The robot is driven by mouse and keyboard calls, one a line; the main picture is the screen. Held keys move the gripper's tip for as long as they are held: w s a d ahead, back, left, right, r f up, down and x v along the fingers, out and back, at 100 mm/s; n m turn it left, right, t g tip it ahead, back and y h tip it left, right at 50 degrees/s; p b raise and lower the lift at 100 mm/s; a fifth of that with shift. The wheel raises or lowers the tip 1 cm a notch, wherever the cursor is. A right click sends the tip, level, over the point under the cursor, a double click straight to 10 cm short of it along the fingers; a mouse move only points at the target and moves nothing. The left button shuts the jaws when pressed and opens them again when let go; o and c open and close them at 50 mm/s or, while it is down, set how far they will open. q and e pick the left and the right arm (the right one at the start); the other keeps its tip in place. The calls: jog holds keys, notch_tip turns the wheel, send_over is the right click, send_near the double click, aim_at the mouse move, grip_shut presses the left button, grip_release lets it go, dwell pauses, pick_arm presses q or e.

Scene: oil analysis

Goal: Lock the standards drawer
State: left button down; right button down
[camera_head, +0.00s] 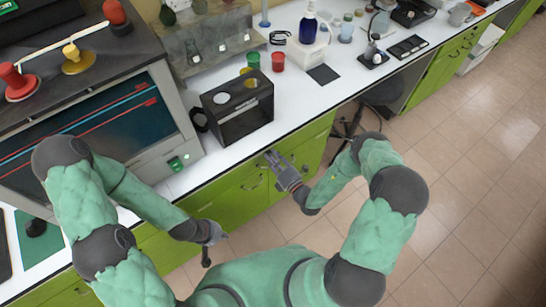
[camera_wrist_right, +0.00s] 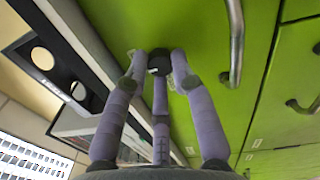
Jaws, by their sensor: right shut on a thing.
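The standards drawer appears to be the green drawer front (camera_wrist_right: 205,25) at my right gripper; no label is readable. In the right wrist view, my right gripper's three fingers (camera_wrist_right: 160,70) close around a small dark round piece (camera_wrist_right: 158,62) on the green front, which looks like a lock or key head. A curved metal handle (camera_wrist_right: 236,45) is beside it, apart from the fingers. In the head view my right gripper (camera_head: 274,162) is at the green front just under the counter edge. My left gripper (camera_head: 207,255) hangs low in front of the cabinets, its fingers too small to read.
The white counter (camera_head: 305,85) runs above the green cabinets. A black box-shaped device (camera_head: 238,110) stands near its edge, with green (camera_head: 253,60) and red (camera_head: 278,62) cups behind. A dark stool (camera_head: 380,92) is under the counter. The tiled floor (camera_head: 455,165) is open at right.

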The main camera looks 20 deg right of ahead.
jog(key=shift+w+d+r, duration=0.2)
jog(key=shift+w+d, duration=0.05)
jog(key=shift+d, duration=0.1)
jog(key=c, duration=1)
grip_release()
jog(key=shift+c, duration=0.2)
jog(key=shift+s+a+f, duration=0.1)
jog(key=shift+f, duration=0.05)
jog(key=shift+s, duration=0.2)
jog(key=v, duration=1.1)
jog(key=shift+s, duration=0.3)
jog(key=shift+f, duration=0.1)
